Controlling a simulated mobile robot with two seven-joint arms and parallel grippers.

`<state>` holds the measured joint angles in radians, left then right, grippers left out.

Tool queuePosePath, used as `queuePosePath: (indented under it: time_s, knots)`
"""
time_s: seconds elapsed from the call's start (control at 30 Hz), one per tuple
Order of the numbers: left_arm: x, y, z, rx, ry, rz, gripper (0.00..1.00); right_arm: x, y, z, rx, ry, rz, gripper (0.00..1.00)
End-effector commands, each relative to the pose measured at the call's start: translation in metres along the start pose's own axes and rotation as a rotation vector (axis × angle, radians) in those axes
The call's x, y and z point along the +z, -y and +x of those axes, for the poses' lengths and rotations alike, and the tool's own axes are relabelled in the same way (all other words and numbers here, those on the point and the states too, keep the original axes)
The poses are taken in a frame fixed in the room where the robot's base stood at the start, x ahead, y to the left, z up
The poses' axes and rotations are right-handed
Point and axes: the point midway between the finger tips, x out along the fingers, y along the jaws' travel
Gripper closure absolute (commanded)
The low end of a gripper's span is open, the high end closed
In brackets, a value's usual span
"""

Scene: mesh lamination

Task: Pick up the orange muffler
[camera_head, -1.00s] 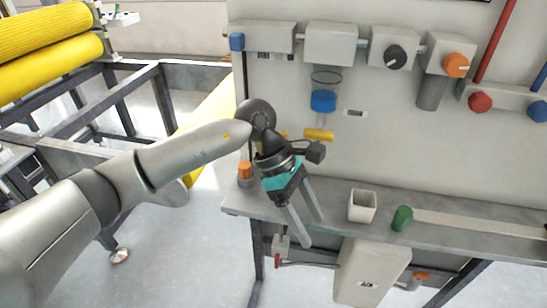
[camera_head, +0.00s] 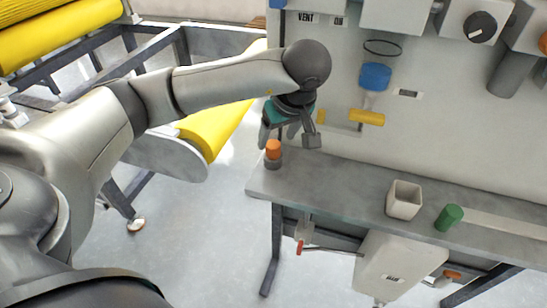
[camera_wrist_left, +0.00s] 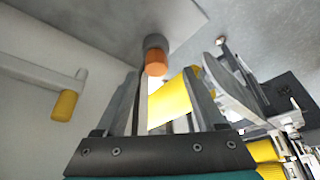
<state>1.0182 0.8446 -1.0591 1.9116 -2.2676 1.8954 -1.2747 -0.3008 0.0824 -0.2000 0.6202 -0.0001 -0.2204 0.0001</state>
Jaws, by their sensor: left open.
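The orange muffler (camera_head: 273,149) is a small upright cylinder with an orange top and a grey lower part. It stands at the left end of the grey bench (camera_head: 330,185). My left gripper (camera_head: 279,132) is open and empty, close to the muffler; one finger shows just above and left of it. In the left wrist view the muffler's orange end (camera_wrist_left: 156,62) lies ahead of and between the two spread fingers (camera_wrist_left: 159,78). I cannot tell the exact remaining distance. My right gripper is not in view.
A white square cup (camera_head: 404,200) and a green cylinder (camera_head: 449,217) stand farther right on the bench. A yellow-handled fitting (camera_head: 367,117) and a blue cup (camera_head: 375,76) are on the panel behind. A yellow roller (camera_head: 215,130) lies left of the bench.

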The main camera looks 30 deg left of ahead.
Motion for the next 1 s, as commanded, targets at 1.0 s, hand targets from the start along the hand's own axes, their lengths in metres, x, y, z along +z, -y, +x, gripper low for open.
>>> queuePosePath:
  time_s: [1.0]
  knots:
    - [-0.01,-0.006,0.066,0.003,0.002,0.0,0.42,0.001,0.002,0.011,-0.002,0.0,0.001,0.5]
